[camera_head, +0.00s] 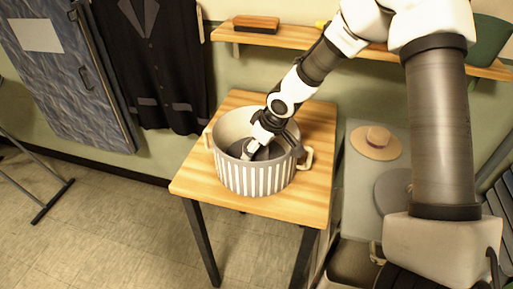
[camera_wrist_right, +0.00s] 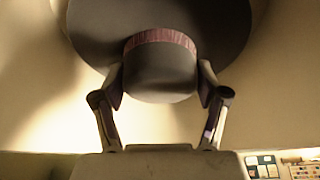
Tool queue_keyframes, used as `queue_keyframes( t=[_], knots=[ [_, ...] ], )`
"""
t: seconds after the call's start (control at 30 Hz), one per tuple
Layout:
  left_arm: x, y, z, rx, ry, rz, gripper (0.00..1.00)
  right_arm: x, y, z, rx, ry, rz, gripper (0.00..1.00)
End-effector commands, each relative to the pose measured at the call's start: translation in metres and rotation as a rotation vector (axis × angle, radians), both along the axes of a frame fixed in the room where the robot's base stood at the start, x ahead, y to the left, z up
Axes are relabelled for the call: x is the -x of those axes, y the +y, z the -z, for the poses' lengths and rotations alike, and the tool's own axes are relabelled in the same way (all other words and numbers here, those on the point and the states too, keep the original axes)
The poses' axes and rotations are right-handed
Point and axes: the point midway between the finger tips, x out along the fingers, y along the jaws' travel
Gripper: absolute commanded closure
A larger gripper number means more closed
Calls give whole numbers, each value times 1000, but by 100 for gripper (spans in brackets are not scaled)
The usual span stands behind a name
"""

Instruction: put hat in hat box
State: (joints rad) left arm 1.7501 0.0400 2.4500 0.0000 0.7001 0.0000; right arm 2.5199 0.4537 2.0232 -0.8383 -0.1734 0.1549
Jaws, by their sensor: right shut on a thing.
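The hat box (camera_head: 253,180) is a round, open tub with white and grey vertical stripes and a handle on each side. It stands upright on a small wooden table (camera_head: 318,120). My right gripper (camera_head: 255,148) reaches down inside its rim. A dark grey hat (camera_head: 263,154) shows partly inside the box, below the gripper. In the right wrist view the hat (camera_wrist_right: 160,85) has a wide brim and a reddish band, and my right gripper's two fingers (camera_wrist_right: 160,78) are shut on its crown. Whether the hat touches the box floor is hidden. My left gripper is not in view.
A straw hat (camera_head: 377,142) and a grey hat (camera_head: 392,190) lie on a pale surface right of the table. A wooden shelf (camera_head: 290,38) with a brown brush (camera_head: 256,24) runs along the wall. A dark jacket (camera_head: 160,65) hangs at the left. The table's front left is clear.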

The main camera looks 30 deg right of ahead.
Motion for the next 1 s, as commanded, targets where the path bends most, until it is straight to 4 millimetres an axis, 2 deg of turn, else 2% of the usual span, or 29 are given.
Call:
queue_keyframes(
  t=[0.2,0.23,0.3,0.67,0.8,0.87,1.0],
  knots=[
    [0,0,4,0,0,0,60,0,0,3,0,-1,0,63],
    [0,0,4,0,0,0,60,0,0,4,0,-1,0,20],
    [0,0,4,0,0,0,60,0,0,4,0,-1,0,2],
    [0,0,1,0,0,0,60,0,0,1,0,-1,0,2],
    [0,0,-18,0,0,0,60,0,0,-17,0,-1,0,2],
    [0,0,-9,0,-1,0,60,4,-2,-23,-2,-5,1,2],
    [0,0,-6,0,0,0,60,19,-6,-59,-3,-7,0,2]
  ],
)
